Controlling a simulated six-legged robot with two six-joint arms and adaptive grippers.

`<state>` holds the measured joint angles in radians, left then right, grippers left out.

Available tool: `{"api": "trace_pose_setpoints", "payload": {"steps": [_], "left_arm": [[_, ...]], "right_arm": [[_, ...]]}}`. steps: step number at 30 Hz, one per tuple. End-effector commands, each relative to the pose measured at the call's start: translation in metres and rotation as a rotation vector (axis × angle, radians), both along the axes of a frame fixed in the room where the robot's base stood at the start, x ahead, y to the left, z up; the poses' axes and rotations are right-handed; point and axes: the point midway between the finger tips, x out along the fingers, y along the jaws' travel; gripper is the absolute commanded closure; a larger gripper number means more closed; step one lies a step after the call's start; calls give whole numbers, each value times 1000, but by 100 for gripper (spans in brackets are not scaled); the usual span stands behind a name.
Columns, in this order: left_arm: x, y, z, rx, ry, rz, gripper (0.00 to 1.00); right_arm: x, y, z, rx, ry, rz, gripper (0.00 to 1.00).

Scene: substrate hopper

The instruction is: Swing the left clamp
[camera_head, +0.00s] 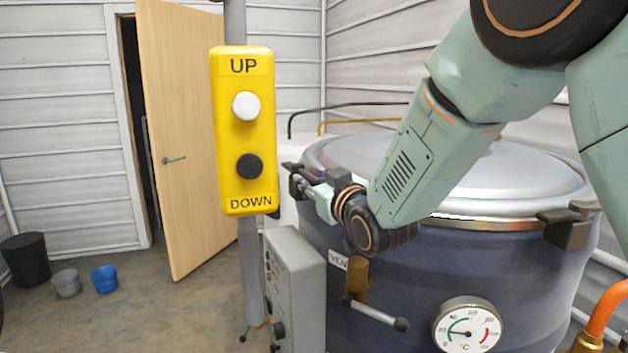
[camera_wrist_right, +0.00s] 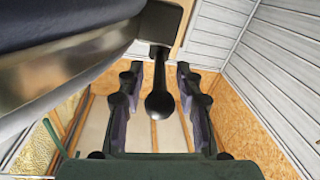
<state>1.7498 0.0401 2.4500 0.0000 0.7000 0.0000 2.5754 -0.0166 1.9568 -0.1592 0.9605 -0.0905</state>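The big dark blue vessel (camera_head: 400,270) with a pale metal lid (camera_head: 370,155) fills the right half of the head view. The left clamp (camera_head: 338,178) is a dark block on the lid's rim, partly hidden by my right gripper (camera_head: 294,180). In the right wrist view the clamp's dark lever with its ball knob (camera_wrist_right: 160,104) points between the two fingers of my right gripper (camera_wrist_right: 158,72). The fingers are open, with a gap showing on both sides of the knob. A second clamp (camera_head: 567,226) sits on the rim at the right. My left gripper is not in view.
A yellow UP/DOWN button box (camera_head: 245,185) hangs left of the vessel. A grey control box (camera_head: 298,290) stands below my gripper. A valve handle (camera_head: 378,315) and a dial gauge (camera_head: 467,326) stick out from the vessel's front.

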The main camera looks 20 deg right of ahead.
Motion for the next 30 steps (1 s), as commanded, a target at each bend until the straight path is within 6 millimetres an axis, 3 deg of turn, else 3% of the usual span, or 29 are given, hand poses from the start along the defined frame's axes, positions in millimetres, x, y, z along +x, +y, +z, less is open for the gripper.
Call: {"api": "trace_pose_setpoints", "payload": {"steps": [13,30], "left_arm": [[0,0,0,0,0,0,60],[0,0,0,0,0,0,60]], "right_arm": [[0,0,0,0,0,0,100],[0,0,0,0,0,-2,100]]}}
